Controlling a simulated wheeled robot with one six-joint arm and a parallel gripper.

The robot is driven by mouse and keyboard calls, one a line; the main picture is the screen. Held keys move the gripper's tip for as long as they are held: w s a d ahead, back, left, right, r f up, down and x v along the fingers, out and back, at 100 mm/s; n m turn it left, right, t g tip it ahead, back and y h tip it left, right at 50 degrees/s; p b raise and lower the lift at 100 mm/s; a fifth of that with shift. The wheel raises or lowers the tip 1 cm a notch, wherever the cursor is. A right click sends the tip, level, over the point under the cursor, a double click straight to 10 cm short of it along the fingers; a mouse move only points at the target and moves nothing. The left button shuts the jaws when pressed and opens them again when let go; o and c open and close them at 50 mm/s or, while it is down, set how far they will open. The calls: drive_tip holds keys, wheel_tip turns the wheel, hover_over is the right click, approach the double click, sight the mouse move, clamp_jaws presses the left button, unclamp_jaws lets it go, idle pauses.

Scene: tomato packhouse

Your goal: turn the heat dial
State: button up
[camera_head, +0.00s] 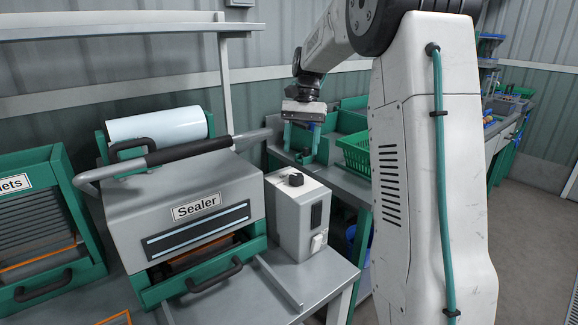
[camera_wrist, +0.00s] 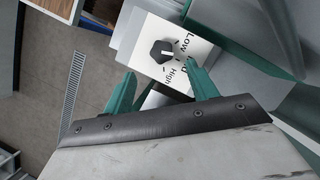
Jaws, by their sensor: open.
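The heat dial (camera_wrist: 161,51) is a small black knob on a white plate printed "Low" and "High" in the wrist view. A light mark shows on it, but I cannot tell its exact setting. In the head view the dial (camera_head: 295,179) sits on top of the grey control box (camera_head: 290,222), beside the sealer (camera_head: 185,222). My gripper (camera_head: 301,139) is above the dial and apart from it. In the wrist view my gripper (camera_wrist: 160,76) has two teal fingers, spread open with nothing between them, and the dial shows beyond the tips.
The sealer's long lever handle (camera_head: 190,150) runs near my gripper's left side. Green crates (camera_head: 365,152) stand on a bench behind the box. A film roll (camera_head: 155,124) sits behind the sealer.

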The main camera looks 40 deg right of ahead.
sight(297, 175)
drive_tip(key=x, duration=0.7)
drive_tip(key=shift+a+f, duration=0.15)
drive_tip(key=shift+f, duration=0.15)
